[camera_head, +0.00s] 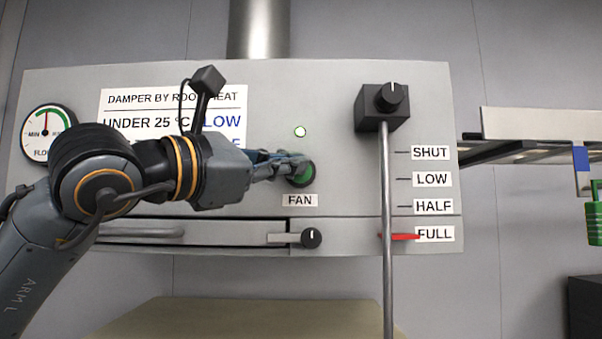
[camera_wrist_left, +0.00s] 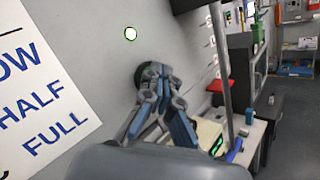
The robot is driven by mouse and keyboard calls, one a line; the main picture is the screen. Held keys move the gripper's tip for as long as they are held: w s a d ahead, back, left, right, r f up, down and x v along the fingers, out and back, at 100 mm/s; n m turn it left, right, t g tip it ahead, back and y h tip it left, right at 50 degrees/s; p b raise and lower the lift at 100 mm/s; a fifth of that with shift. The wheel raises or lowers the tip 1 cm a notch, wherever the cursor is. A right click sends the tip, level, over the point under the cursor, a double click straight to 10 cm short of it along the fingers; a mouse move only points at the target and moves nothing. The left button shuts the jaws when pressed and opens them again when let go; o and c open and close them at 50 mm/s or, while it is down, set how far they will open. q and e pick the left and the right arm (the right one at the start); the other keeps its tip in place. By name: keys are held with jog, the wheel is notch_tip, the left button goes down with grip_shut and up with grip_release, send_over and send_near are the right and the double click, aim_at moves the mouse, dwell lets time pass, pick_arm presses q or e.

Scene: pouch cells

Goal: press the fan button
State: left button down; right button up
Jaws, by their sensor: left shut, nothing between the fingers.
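The round green fan button (camera_head: 307,174) sits in a dark collar on the grey panel, above the FAN label (camera_head: 300,200). My left gripper (camera_head: 299,163) comes in from the left, shut and empty, with its fingertips in front of the button and covering part of it. The tips seem to be at the button's face; I cannot tell whether they touch. In the left wrist view, the shut fingers (camera_wrist_left: 158,88) reach to the button's dark collar (camera_wrist_left: 144,70) and hide most of the button. My right gripper is not in view.
A small round lamp (camera_head: 300,131) above the button glows pale with a green rim. A damper lever (camera_head: 387,230) hangs right of the button, with a red pointer (camera_head: 405,236) at FULL. A gauge (camera_head: 48,132) is at left. A drawer latch knob (camera_head: 311,238) sits below.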

pick_arm(q)
jog(key=shift+s+f, duration=0.1)
jog(key=shift+s, duration=0.1)
jog(key=s+b, duration=0.3)
jog(key=s, duration=0.3)
dwell(0.4)
